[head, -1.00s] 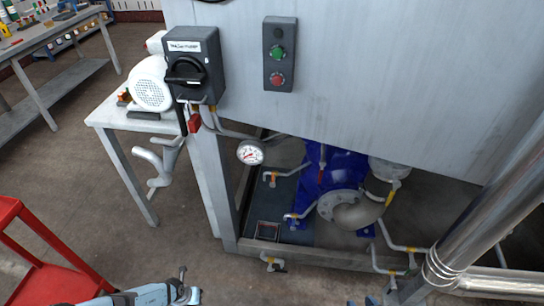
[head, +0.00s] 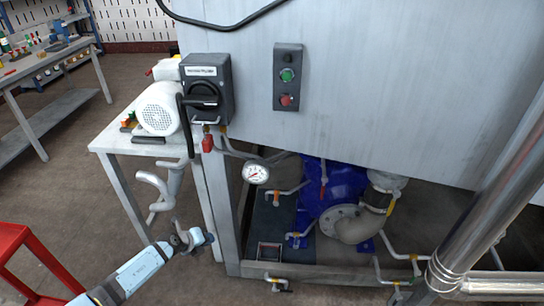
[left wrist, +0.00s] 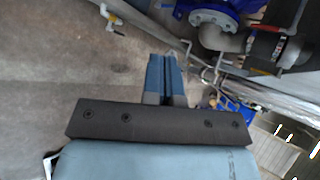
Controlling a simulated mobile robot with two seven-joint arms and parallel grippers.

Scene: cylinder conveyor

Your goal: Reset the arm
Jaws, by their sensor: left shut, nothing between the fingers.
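My left gripper (head: 208,238) shows in the head view at the end of my left arm, which comes in from the lower left. It is in the air in front of the grey cabinet's lower left post. In the left wrist view my left gripper (left wrist: 166,60) has its two blue fingers together, with nothing between them. My right gripper is not in view.
A grey cabinet (head: 400,80) carries a rotary switch box (head: 206,75) and a push-button box (head: 287,85). Below are a gauge (head: 256,173), blue pump (head: 325,190) and pipes. A white motor (head: 160,110) sits on a side table. A red cart (head: 15,240) stands left.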

